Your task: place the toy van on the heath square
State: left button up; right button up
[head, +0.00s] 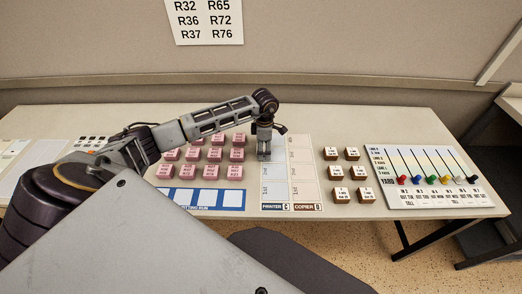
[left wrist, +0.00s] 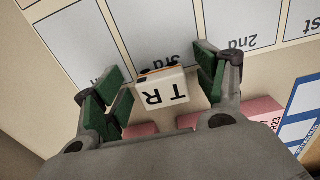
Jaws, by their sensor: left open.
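I see no toy van and no square marked heath in either view. My left gripper (head: 264,155) is over the upper part of the printer strip (head: 274,188) on the desk. In the left wrist view the left gripper (left wrist: 160,88) is open, its green-padded fingers on either side of a small block (left wrist: 162,94). The block has a white face lettered "TR" and an orange and dark edge. It is by the cell marked "3rd" (left wrist: 150,45); I cannot tell whether it touches the fingers. The head view does not show the block clearly. My right gripper is not in view.
Pink blocks (head: 203,155) stand in rows left of the gripper, above a blue-framed strip (head: 200,198). The copier strip (head: 305,185) and several brown blocks (head: 336,195) lie to the right. Beyond them is a yard board (head: 430,178) with coloured pegs. A chair (head: 295,262) stands in front.

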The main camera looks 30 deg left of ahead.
aim_at(264, 147)
pick_arm(q)
jog(key=c, duration=1.2)
jog(key=shift+o, duration=0.2)
jog(key=shift+r, duration=0.15)
jog(key=shift+w+r, duration=0.1)
jog(key=shift+r, duration=0.4)
notch_tip(264, 147, up, 5)
jog(key=shift+f, duration=0.2)
notch_tip(264, 147, up, 3)
jog(key=shift+r+b, duration=0.1)
jog(key=shift+b, duration=0.25)
jog(key=shift+r, duration=0.4)
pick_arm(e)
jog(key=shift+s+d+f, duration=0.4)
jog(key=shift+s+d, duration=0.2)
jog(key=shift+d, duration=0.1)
